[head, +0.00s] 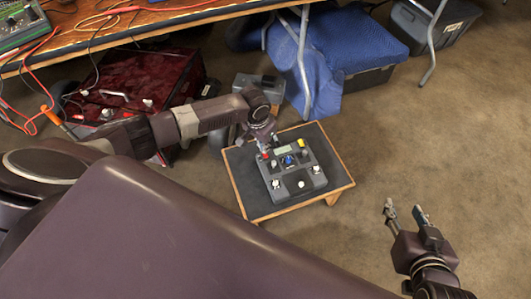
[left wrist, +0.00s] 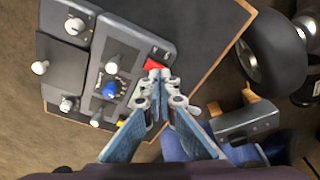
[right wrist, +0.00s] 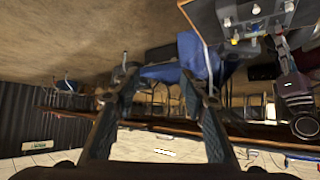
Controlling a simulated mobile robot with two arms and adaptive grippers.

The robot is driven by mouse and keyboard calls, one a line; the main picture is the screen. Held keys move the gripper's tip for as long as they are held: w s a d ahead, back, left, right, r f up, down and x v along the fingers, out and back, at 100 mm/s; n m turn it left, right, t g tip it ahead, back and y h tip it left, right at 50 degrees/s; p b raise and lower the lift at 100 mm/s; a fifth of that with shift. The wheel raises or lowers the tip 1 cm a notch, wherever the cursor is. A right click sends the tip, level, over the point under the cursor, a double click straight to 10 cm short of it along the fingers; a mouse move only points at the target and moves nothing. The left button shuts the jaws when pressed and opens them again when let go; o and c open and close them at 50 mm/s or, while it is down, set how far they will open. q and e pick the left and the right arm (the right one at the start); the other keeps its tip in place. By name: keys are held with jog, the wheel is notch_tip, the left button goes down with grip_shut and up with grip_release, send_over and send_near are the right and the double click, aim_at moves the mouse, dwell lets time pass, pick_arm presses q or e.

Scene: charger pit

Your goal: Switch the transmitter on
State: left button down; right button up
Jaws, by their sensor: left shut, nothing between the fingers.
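The transmitter (head: 291,187) is a grey box with sticks, knobs, a blue knob, a small screen and a yellow part, lying on a low table (head: 240,182). A red switch (left wrist: 153,65) sits at its edge in the left wrist view. My left gripper (left wrist: 157,84) is shut and empty, with its tips right beside the red switch. I cannot tell whether they touch it. In the head view my left gripper (head: 264,145) partly covers that corner of the transmitter. My right gripper (head: 405,211) is open and empty, above the carpet right of the table.
A workbench (head: 140,22) with cables stands at the back left. Metal bench legs (head: 303,60) stand behind the table. Carpet on the right is clear.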

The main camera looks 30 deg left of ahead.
pick_arm(q)
jog(key=shift+r+p, duration=0.6)
jog(key=shift+p, duration=0.05)
jog(key=shift+r+p, duration=1.25)
jog(key=shift+p, duration=0.25)
pick_arm(e)
jog(key=shift+s+d+f+g+h, duration=0.45)
jog(key=shift+s+d+f+g, duration=1.05)
jog(key=shift+s, duration=1.9)
jog(key=shift+s+d+f+g+h, duration=0.55)
jog(key=shift+s+f+g, duration=0.55)
jog(key=shift+s+g, duration=1.6)
pick_arm(q)
jog(key=shift+r+p, duration=0.5)
jog(key=shift+p, duration=0.1)
jog(key=shift+r+p, duration=0.55)
jog(key=shift+p, duration=0.1)
pick_arm(e)
notch_tip(320, 180, down, 8)
jog(key=t, duration=0.1)
jog(key=shift+r, duration=0.2)
jog(key=shift+w+a, duration=0.1)
